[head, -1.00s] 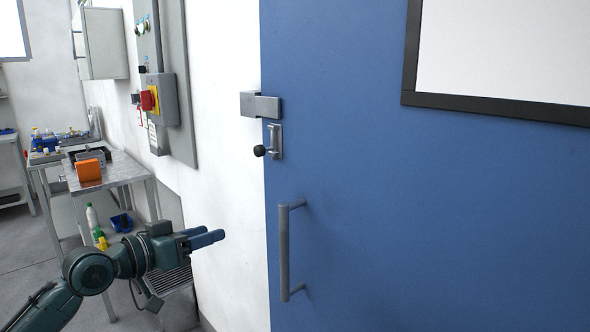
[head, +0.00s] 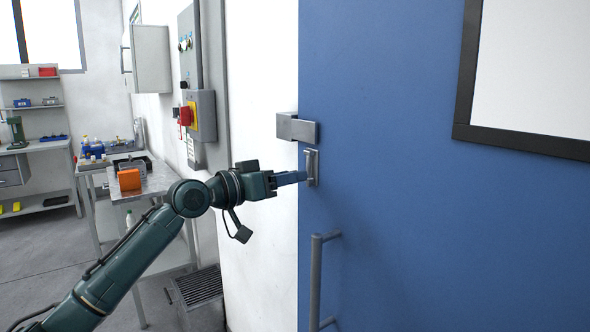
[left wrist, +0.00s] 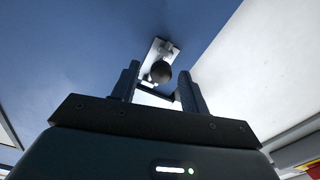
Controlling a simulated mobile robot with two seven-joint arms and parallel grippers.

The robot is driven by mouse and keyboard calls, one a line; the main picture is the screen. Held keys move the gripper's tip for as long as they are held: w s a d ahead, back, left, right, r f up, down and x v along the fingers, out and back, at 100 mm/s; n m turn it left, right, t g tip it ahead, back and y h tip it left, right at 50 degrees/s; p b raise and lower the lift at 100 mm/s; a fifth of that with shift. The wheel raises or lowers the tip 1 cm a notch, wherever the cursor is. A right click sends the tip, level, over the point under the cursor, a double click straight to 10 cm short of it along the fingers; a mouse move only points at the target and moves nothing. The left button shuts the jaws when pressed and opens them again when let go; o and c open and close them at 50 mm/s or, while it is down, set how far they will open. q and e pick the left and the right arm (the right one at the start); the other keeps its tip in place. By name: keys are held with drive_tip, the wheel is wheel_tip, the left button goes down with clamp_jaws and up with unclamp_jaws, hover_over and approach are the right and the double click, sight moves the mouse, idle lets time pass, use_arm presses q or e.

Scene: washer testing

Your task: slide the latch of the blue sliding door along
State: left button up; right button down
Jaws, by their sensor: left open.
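The blue sliding door (head: 400,230) fills the right of the head view. Its latch (head: 313,167) is a small metal piece near the door's left edge, just under a grey block (head: 297,128). My left gripper (head: 303,177) is at the latch, its fingers pointing right; they cover the latch's black knob in the head view. In the left wrist view the latch plate (left wrist: 155,50) and black knob (left wrist: 160,71) show between the two open fingers (left wrist: 160,80). I cannot tell whether the fingers touch the knob. My right gripper is not in view.
A vertical door handle (head: 317,280) stands out below the latch. A wall panel with a red and yellow switch (head: 190,116) is to the left. A metal table (head: 155,178) with an orange box (head: 129,181) stands behind my left arm. A framed white panel (head: 535,70) is on the door.

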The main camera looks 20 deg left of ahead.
use_arm(q)
drive_tip(key=shift+x, duration=1.2)
drive_tip(key=shift+c, duration=0.6)
drive_tip(key=shift+a, duration=0.1)
clamp_jaws()
